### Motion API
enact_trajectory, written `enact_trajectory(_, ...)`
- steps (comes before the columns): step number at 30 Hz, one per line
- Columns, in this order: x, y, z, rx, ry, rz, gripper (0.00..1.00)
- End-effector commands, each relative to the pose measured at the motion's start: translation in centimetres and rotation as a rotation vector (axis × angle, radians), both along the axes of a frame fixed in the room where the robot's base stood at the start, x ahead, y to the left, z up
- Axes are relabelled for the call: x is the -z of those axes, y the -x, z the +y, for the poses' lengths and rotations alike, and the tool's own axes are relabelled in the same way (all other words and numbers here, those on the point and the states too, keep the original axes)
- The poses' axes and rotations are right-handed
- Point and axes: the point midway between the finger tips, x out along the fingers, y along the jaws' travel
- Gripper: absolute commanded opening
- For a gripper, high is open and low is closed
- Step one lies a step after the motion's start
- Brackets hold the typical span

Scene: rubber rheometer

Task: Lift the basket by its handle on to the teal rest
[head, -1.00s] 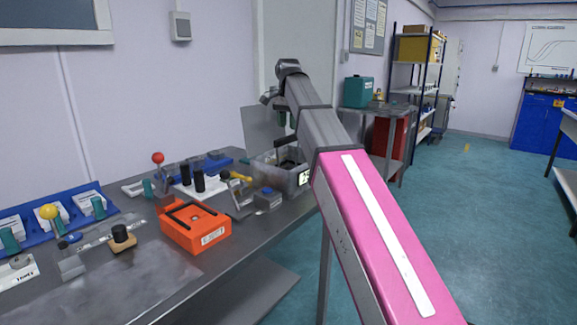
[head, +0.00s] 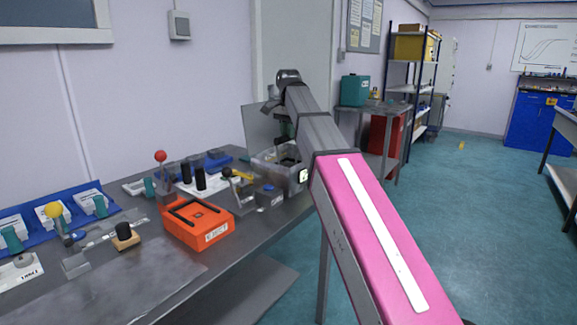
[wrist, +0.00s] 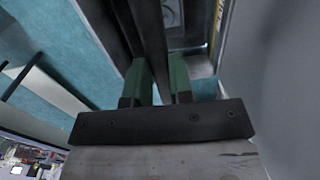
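A grey open box (head: 268,178) with a light label sits at the far end of the bench; I take it to be the basket, though my arm partly hides it. In the wrist view a dark bar (wrist: 147,35), likely its handle, runs between the green fingers of my gripper (wrist: 160,85). The fingers stand apart on either side of the bar; I cannot tell whether they touch it. The gripper also shows above the box in the head view (head: 283,129), small and partly hidden. I cannot pick out the teal rest for certain.
An orange box (head: 198,222) with a dark handle stands nearer on the bench. A red-knobbed lever (head: 160,157), black cylinders (head: 193,175) and a blue rack (head: 60,215) crowd the bench. A teal box (head: 355,90) stands on a side table behind.

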Motion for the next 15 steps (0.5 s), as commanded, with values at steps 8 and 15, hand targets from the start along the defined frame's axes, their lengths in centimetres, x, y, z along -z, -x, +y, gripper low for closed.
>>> enact_trajectory(8, -0.2, 0.0, 0.0, 0.0, 0.0, 0.0, 0.0)
enact_trajectory(15, -1.2, -0.1, 0.0, 0.0, 0.0, -0.001, 0.0)
